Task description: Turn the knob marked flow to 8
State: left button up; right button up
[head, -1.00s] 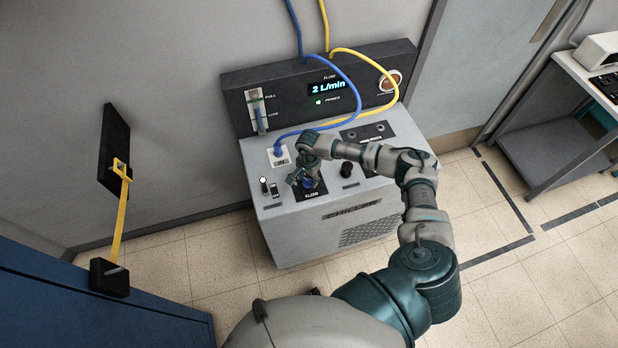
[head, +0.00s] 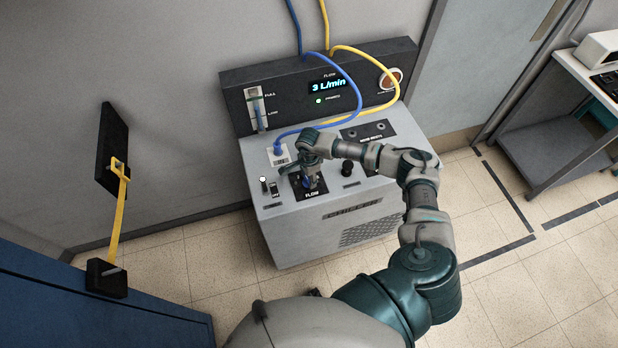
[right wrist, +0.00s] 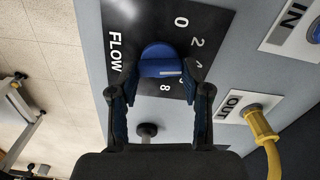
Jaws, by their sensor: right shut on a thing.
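The blue flow knob (right wrist: 160,63) sits on a black plate (right wrist: 205,14) marked FLOW with a scale showing 0, 2, 4 and 8. My right gripper (right wrist: 160,92) is shut on the knob, with a finger on each side of it. The knob's white mark points near the 4 side of the scale. In the head view my right gripper (head: 310,182) covers much of the knob. The chiller's display (head: 328,85) reads 3 L/min. My left gripper is not in view.
The chiller (head: 345,218) stands against the wall. A blue hose (head: 355,92) and a yellow hose (head: 396,80) loop over its top. A black knob (head: 347,167) is right of the gripper. A small toggle switch (head: 263,181) is left of it.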

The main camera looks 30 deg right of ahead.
jog(key=m, duration=0.3)
jog(key=shift+m, duration=0.4)
jog(key=m, duration=0.4)
jog(key=shift+a+m+b, duration=0.1)
jog(key=shift+m+b, duration=0.2)
jog(key=shift+b, duration=0.1)
jog(key=m, duration=0.4)
jog(key=shift+r, duration=0.1)
jog(key=shift+r+m, duration=0.1)
jog(key=shift+m, duration=2)
jog(key=shift+w, duration=0.1)
jog(key=o, duration=1.1)
jog(key=shift+c, duration=0.2)
jog(key=shift+o, duration=0.5)
jog(key=shift+f, duration=0.2)
notch_tip(320, 180, up, 12)
